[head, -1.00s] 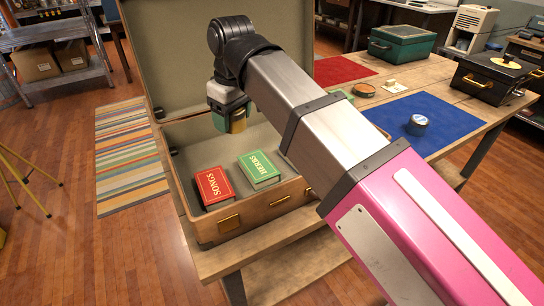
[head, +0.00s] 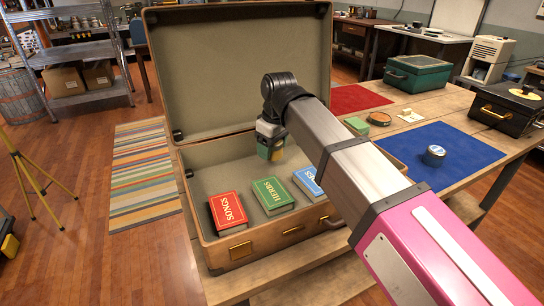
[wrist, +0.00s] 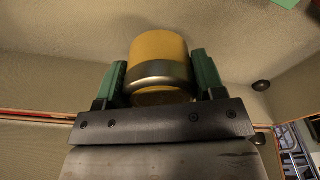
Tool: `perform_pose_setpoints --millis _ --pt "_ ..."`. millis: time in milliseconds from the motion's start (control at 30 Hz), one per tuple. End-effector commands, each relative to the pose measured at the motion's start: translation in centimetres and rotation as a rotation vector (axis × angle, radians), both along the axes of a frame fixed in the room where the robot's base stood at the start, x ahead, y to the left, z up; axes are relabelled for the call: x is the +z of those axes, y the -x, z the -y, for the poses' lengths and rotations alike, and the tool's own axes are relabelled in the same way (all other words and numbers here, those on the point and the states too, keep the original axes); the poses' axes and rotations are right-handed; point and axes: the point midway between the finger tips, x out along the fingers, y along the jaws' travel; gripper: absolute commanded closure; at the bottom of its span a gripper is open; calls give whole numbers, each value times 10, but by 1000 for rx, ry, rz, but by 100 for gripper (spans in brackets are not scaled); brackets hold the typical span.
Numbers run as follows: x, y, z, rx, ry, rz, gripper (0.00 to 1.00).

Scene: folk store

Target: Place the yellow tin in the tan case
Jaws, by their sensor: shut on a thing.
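The yellow tin (wrist: 158,48) has a metal band and sits between the green fingers of my gripper (wrist: 160,75) in the wrist view. In the head view my gripper (head: 270,148) is shut on the tin (head: 277,154), which shows only in part. It holds the tin over the rear part of the open tan case (head: 208,247), apparently above the floor inside; the exact height is hard to tell. The case's lid (head: 240,70) stands up at the back.
A red book (head: 228,212), a green book (head: 273,195) and a partly hidden blue book (head: 308,183) lie along the case's front. The case floor behind them looks clear.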

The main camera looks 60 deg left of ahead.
Motion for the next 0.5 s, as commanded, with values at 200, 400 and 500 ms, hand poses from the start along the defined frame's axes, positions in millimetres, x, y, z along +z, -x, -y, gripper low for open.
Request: perform_pose_setpoints --millis 200,400,500 --pt "-28 1 1 0 2 0 63" --pt "-35 1 0 0 0 0 63" --pt "-34 1 0 0 0 0 63"
